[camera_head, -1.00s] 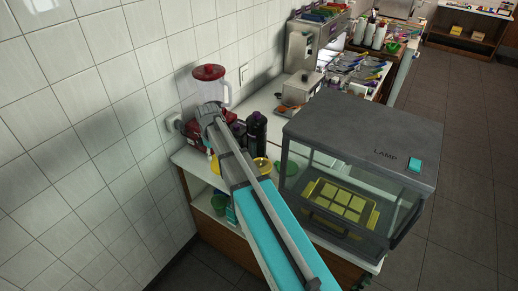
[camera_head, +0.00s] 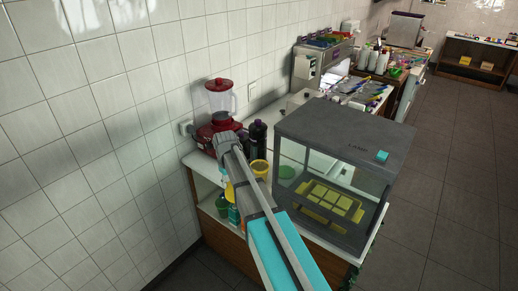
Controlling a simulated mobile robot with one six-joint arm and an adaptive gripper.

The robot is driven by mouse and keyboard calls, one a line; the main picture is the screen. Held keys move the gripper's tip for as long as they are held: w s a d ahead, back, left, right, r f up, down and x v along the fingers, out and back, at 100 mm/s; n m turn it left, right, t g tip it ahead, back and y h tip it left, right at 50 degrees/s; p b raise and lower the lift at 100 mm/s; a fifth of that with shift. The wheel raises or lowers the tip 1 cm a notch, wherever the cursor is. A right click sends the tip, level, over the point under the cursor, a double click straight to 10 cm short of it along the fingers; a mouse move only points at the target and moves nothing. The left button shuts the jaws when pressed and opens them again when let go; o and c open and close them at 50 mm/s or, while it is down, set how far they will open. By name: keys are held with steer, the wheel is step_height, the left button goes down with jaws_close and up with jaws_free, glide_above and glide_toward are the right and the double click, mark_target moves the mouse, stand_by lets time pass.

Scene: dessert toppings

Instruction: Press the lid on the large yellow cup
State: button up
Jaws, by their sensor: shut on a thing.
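A yellow cup (camera_head: 259,170) with an open-looking rim stands on the white counter, just right of my arm and partly covered by it. Another small yellow patch (camera_head: 229,190) shows left of my arm, mostly hidden; I cannot tell what it is. No lid can be made out. My arm reaches from the bottom of the view toward the counter, its grey far end in front of the red blender. My gripper's fingers are hidden, so what they hold cannot be seen.
A red blender (camera_head: 219,115) stands at the wall, with dark bottles (camera_head: 257,137) beside it. A grey glass-sided lamp box (camera_head: 345,140) holding a yellow tray fills the counter's right. Open floor lies right.

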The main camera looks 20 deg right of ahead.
steer(key=shift+s, duration=0.5)
steer(key=shift+a+f, duration=0.1)
steer(key=shift+a, duration=0.1)
